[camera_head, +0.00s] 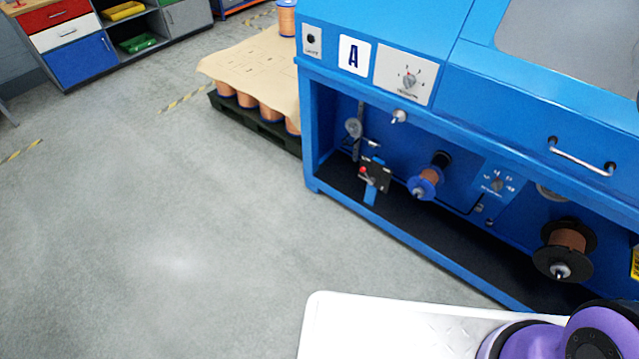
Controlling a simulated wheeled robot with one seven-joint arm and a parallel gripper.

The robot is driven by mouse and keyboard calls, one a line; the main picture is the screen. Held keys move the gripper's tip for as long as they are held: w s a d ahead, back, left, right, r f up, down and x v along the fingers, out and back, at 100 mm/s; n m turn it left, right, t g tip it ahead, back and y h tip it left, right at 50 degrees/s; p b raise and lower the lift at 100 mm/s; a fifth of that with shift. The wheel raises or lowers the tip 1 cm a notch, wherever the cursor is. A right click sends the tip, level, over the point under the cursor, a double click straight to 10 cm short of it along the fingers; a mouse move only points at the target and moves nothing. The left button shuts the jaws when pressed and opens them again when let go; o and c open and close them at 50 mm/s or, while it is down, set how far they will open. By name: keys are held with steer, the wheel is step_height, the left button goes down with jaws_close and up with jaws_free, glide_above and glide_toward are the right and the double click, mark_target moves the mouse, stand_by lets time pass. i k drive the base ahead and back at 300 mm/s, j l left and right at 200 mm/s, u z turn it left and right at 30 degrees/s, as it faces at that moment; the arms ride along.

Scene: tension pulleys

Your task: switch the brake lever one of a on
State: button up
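A black box with a red knob (363,170) sits further left in the bay. I cannot tell which part is brake lever one, nor its position. My gripper is out of view; only purple links of my arm show at the bottom right.
A blue-flanged copper spool (426,183) and a black-flanged one (564,250) sit in the bay. A dial panel (405,75) and a handle (582,157) are on the front. A pallet (255,128) of spools stands behind. The grey floor (170,230) at left is clear.

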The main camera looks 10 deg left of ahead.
mark_target(370, 181)
steer(key=u, duration=0.25)
steer(key=i+j, duration=0.15)
steer(key=j, duration=0.2)
steer(key=i+j, duration=0.2)
steer(key=j, duration=0.2)
steer(key=i+j+z, duration=0.1)
steer(key=j, duration=0.25)
steer(key=i+j, duration=0.4)
steer(key=j, duration=0.35)
steer(key=i+j, duration=0.15)
steer(key=j, duration=0.2)
steer(key=i+j+z, duration=0.1)
steer(key=j, duration=0.3)
steer(key=i+j, duration=0.2)
steer(key=j, duration=0.2)
